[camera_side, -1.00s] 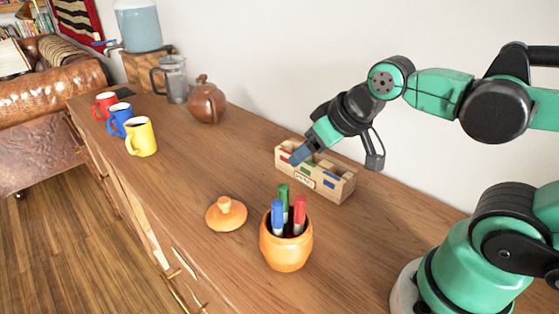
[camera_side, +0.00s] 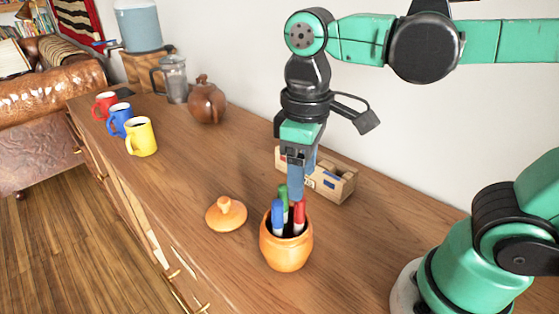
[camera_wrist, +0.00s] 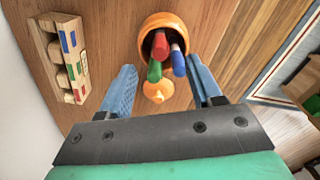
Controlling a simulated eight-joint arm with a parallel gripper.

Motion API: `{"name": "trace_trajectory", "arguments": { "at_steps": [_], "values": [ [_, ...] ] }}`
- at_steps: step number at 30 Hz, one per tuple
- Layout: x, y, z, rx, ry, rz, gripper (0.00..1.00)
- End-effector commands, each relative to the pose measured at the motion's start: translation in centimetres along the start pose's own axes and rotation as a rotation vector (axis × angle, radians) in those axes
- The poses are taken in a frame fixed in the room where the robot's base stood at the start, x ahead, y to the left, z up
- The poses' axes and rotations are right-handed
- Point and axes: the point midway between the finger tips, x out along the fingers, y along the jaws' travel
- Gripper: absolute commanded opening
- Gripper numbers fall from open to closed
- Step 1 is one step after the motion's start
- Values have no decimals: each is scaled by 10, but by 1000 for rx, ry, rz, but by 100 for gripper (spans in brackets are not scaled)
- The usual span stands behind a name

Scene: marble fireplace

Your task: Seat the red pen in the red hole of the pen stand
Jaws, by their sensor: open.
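The red pen (camera_side: 299,214) stands in an orange pot (camera_side: 286,254) with a blue pen (camera_side: 278,215) and a green pen (camera_side: 283,194). In the wrist view the red pen (camera_wrist: 159,46) shows inside the pot's mouth. My gripper (camera_side: 297,192) points down over the pot, its blue fingers close to the red pen's top. In the wrist view my gripper (camera_wrist: 162,82) is open, the fingers on either side of the pens, holding nothing. The wooden pen stand (camera_side: 338,187) is behind, partly hidden by my gripper; in the wrist view the stand (camera_wrist: 47,50) shows colored labels.
The orange lid (camera_side: 226,215) lies left of the pot. A brown teapot (camera_side: 207,103), a glass press (camera_side: 174,80) and a yellow mug (camera_side: 140,137) stand farther back. The white wall runs behind the stand. The wood between lid and mugs is clear.

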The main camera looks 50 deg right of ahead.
Motion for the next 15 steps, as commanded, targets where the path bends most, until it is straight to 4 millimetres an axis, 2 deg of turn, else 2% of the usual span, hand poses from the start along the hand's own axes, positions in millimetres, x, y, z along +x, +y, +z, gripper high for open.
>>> {"name": "trace_trajectory", "arguments": {
  "at_steps": [15],
  "values": [
    [50,0,-1,1,3,-2,58]
  ]
}}
